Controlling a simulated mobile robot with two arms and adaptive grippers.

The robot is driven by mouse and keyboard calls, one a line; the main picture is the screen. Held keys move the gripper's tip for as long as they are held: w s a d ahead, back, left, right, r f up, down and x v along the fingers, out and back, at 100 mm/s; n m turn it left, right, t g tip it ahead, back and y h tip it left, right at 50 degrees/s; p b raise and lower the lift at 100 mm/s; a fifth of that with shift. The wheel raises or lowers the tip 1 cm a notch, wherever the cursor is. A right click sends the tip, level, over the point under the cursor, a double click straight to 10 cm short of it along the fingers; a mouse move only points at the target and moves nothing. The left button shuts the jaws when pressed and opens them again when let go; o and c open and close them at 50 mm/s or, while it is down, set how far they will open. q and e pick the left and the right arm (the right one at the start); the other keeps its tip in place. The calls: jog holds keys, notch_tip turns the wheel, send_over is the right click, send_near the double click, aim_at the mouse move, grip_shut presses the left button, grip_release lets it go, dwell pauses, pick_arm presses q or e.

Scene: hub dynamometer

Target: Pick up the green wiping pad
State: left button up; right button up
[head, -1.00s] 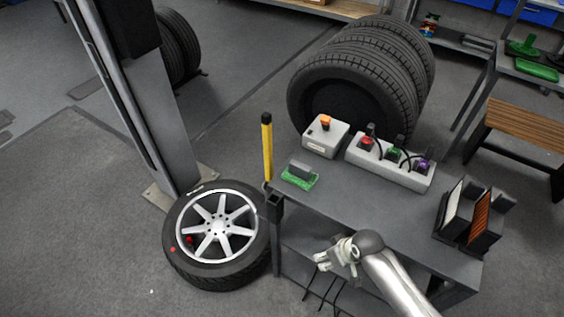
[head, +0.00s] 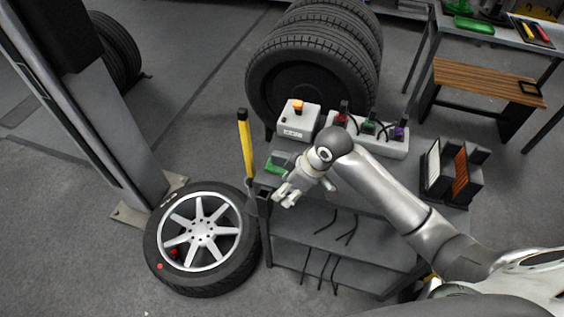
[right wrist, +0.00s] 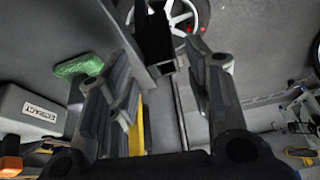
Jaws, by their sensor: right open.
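The green wiping pad (head: 275,166) with a grey block on top lies on the left end of the grey cart's top. My right arm hides part of it in the head view. My right gripper (head: 286,194) is open and empty, just in front of the pad, by the cart's front left corner. In the right wrist view the pad (right wrist: 80,66) shows left of the open fingers (right wrist: 165,85), outside the gap between them. My left gripper is not in view.
A yellow post (head: 246,146) stands at the cart's left end, beside a wheel (head: 200,285) on the floor. A grey box with an orange button (head: 298,122) and a connector strip (head: 396,148) stand behind my arm. A dark rack (head: 431,190) stands at the cart's right.

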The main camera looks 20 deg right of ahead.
aim_at(283, 155)
jog(key=w+d+r+n, duration=0.1)
jog(key=w+d+r, duration=0.4)
jog(key=w+r, duration=0.4)
jog(key=p+x, duration=0.1)
jog(key=x, duration=0.4)
jog(key=shift+w+f, duration=0.15)
jog(key=shift+w+a+f, duration=0.1)
jog(key=shift+a+f, duration=0.1)
jog(key=shift+f, duration=0.3)
jog(key=p+x, duration=0.1)
jog(key=x, duration=0.3)
jog(key=shift+d+f, duration=0.1)
jog(key=shift+f, duration=0.1)
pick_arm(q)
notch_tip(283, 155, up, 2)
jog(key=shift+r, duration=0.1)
pick_arm(e)
grip_shut()
